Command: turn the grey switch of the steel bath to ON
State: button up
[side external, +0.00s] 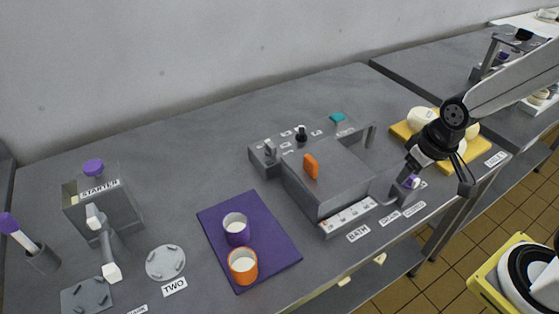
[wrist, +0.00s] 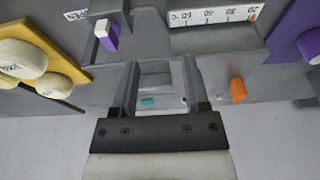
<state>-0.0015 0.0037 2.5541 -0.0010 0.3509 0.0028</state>
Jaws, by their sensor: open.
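The steel bath (side external: 335,180) stands mid-bench with an orange knob (side external: 310,166) on its lid and a white scale strip along its front. A grey control box (side external: 266,166) adjoins its back left. A small grey upright piece (side external: 270,148), apparently the grey switch, is on that box beside a black knob (side external: 301,134); its setting is too small to read. My gripper (side external: 438,174) is open and empty, beyond the bath's right end near a purple-topped drain fitting (side external: 410,182). In the wrist view my gripper (wrist: 160,88) has its fingers apart; the grey switch is not clearly visible there.
A purple mat (side external: 270,262) with a purple cup (side external: 236,228) and an orange cup (side external: 243,264) lies left of the bath. A yellow board (side external: 402,131) with pale cheeses lies at right. A teal piece (side external: 337,117) is behind the bath. The bench's back left is clear.

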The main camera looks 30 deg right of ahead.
jog(key=shift+t, duration=0.4)
jog(key=w+a, duration=0.2)
jog(key=w, duration=0.3)
jog(key=w+a, duration=0.1)
jog(key=w, duration=0.4)
jog(key=w+a, duration=0.2)
jog(key=w, duration=0.3)
jog(key=shift+a+r, duration=0.3)
jog(key=shift+r, duration=0.1)
jog(key=t, duration=0.1)
send_near(270, 144)
jog(key=f, duration=0.1)
jog(key=shift+w+f, duration=0.2)
jog(key=shift+f, duration=0.05)
jog(key=shift+f, duration=0.15)
jog(key=shift+x, duration=3.75)
jog(key=shift+c, duration=0.2)
grip_shut()
